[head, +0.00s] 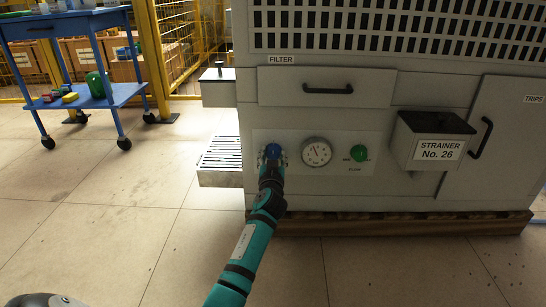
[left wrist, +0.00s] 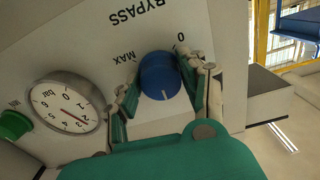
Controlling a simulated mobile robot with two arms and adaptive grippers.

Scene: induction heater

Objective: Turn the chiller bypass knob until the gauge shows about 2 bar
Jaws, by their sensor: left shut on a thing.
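The blue bypass knob (left wrist: 160,76) is on the panel between the marks MAX and 0, under the word BYPASS. A pale mark on it points toward the bottom of the left wrist view. My left gripper (left wrist: 165,88) is shut on it, one finger on each side. In the head view the knob (head: 272,151) is mostly covered by my left gripper (head: 272,160). The round white gauge (head: 317,152) is right of the knob; it also shows in the left wrist view (left wrist: 66,110). My right gripper is out of view.
A green flow indicator (head: 358,152) is right of the gauge. The strainer box (head: 432,140) sticks out further right. The filter drawer (head: 325,86) has a handle above the panel. A blue cart (head: 115,93) stands at the left. The floor in front is clear.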

